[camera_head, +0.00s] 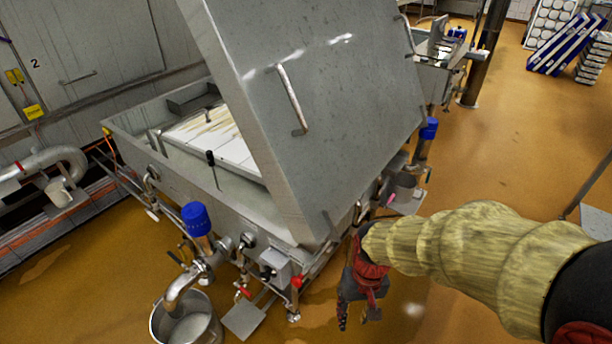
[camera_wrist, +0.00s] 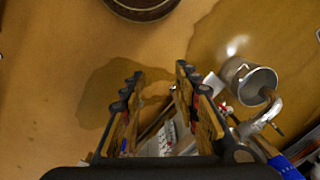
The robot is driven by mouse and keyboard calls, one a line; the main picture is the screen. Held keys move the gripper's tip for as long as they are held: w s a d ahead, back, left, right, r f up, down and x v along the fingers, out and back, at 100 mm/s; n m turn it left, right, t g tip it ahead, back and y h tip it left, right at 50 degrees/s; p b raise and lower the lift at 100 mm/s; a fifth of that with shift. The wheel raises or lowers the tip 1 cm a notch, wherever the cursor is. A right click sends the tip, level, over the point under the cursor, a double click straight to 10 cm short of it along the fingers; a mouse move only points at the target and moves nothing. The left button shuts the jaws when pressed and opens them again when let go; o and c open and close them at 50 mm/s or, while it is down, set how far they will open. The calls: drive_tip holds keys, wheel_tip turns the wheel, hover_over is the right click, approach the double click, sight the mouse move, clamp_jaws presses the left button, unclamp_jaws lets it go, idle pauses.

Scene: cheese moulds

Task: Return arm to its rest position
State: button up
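My arm comes in from the right edge of the head view in a yellowish sleeve, with a red and dark wrist. My gripper (camera_head: 358,316) hangs pointing down over the brown floor, to the right of the steel vat's (camera_head: 240,188) near corner. In the wrist view the two fingers of my gripper (camera_wrist: 158,78) stand apart. It is open, with nothing held between them. The vat's big steel lid (camera_head: 320,110) with a bar handle is tilted up. White slabs (camera_head: 215,140) lie inside the vat, partly hidden by the lid.
A steel bucket (camera_head: 190,328) stands under a pipe at lower left; it also shows in the wrist view (camera_wrist: 236,88). Blue-capped valves (camera_head: 197,218) and pipes stick out from the vat. A dark post (camera_head: 485,55) stands behind. Open floor (camera_head: 520,150) lies to the right.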

drive_tip(key=s+d+r+t, duration=0.2)
drive_tip(key=r, duration=0.6)
drive_tip(key=s+d+r+t+p, duration=0.1)
drive_tip(key=s+d+r+t, duration=0.1)
drive_tip(key=r, duration=0.6)
drive_tip(key=s+d+r+m+t+p, duration=0.1)
drive_tip(key=s+d+r+t, duration=0.1)
drive_tip(key=r, duration=0.5)
drive_tip(key=shift+s+d+r+h, duration=0.3)
drive_tip(key=shift+d+r, duration=0.1)
drive_tip(key=shift+d, duration=0.35)
drive_tip(key=shift+a, duration=0.1)
